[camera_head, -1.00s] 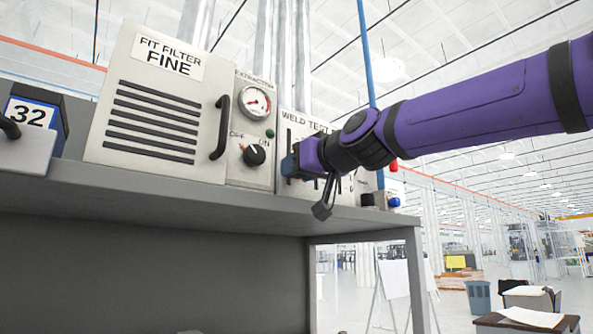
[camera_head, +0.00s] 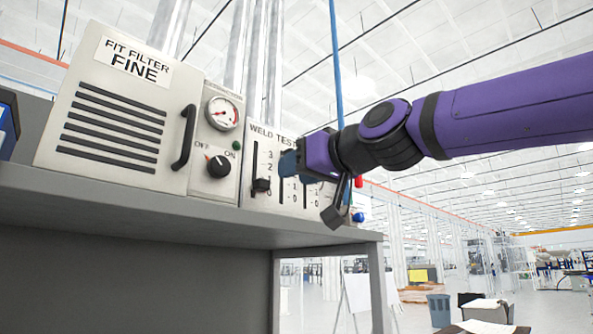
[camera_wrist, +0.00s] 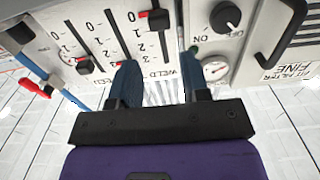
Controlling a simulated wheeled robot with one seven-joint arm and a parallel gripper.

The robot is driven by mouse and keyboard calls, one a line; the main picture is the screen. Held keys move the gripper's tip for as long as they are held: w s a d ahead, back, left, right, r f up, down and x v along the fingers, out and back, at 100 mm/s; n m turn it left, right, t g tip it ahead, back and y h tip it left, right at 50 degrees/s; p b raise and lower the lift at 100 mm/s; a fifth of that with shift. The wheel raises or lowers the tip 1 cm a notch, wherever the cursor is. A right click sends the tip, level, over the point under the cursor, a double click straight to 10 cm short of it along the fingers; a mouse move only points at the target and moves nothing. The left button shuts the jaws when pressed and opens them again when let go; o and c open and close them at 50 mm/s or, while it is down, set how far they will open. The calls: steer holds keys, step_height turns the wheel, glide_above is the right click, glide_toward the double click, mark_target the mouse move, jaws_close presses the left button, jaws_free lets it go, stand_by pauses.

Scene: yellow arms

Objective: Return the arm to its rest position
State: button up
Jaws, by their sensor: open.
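My purple arm reaches in from the right in the head view. My gripper (camera_head: 288,163) is in front of the WELD TEST panel (camera_head: 262,134), covering part of its slider scales. In the wrist view my gripper (camera_wrist: 157,80) shows two blue fingers apart, with nothing held between them. The panel appears upside down there, with a red-marked slider (camera_wrist: 155,18) close beyond the fingers. Whether a fingertip touches the panel cannot be told. A black slider knob (camera_head: 261,186) sits low on its scale, left of the gripper.
The grey bench (camera_head: 120,212) carries the filter box (camera_head: 112,110) with its black handle (camera_head: 184,138), a gauge (camera_head: 222,113) and an OFF/ON dial (camera_head: 218,166). A blue pole (camera_head: 336,60) rises behind the gripper. Open hall lies to the right.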

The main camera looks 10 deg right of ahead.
stand_by(0.3)
steer(key=s+d+f+m+g+h, duration=0.2)
steer(key=s+d+f, duration=0.4)
steer(key=f, duration=0.7)
steer(key=s+d+f+m+g+h, duration=0.2)
steer(key=s+d+f+g+h, duration=0.2)
steer(key=f, duration=1)
steer(key=s+d+f+m+g+h, duration=0.2)
steer(key=s+d+f+g+h, duration=0.1)
steer(key=s+d+f, duration=0.5)
steer(key=d+f+h, duration=0.1)
steer(key=d+f, duration=0.2)
steer(key=f, duration=0.2)
steer(key=shift+f+m+g, duration=0.15)
steer(key=shift+m+g, duration=0.25)
